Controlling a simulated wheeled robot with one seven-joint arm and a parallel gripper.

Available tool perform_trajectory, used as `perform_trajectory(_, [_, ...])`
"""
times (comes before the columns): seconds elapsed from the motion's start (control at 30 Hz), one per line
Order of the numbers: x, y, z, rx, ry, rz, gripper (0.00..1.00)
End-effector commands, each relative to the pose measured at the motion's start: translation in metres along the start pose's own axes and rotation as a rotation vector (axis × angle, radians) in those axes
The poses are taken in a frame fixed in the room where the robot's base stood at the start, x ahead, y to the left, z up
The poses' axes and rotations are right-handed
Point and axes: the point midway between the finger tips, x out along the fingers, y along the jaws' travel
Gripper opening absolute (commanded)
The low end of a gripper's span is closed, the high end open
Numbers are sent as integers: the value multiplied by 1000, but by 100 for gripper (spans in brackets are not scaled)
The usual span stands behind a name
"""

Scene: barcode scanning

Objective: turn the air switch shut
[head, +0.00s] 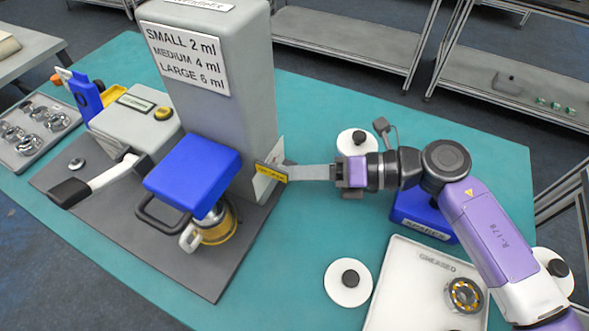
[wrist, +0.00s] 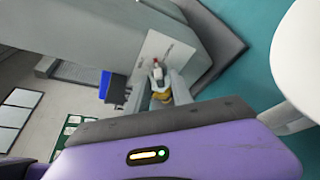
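The air switch (wrist: 157,72) is a small lever with a reddish tip on a pale plate (wrist: 168,55), fixed to the side of the grey dispenser column (head: 235,105). In the head view the switch itself is hidden by my fingers; a yellow label (head: 271,173) shows there. My gripper (head: 284,172) reaches in from the right with its fingertips at the column's side. In the wrist view its two fingers (wrist: 158,92) stand apart on either side of the switch, with something yellow-orange between them. I cannot tell whether either finger touches the lever.
A blue block (head: 194,174) and a yellow-banded pot (head: 216,222) sit in front of the column. White discs with black knobs (head: 348,283), a blue spares bin (head: 424,213) and a white tray (head: 405,290) lie right.

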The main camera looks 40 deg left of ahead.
Motion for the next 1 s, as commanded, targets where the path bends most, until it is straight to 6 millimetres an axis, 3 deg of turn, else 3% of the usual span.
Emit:
perform_trajectory(0.03, [0, 0, 0, 0, 0, 0, 15])
perform_trajectory(0.1, [0, 0, 0, 0, 0, 0, 1])
perform_trajectory(0.13, [0, 0, 0, 0, 0, 0, 0])
perform_trajectory(0.57, [0, -1, -1, -38, 0, -16, 0])
perform_trajectory(1.0, [1, -2, -4, -335, 0, -138, 0])
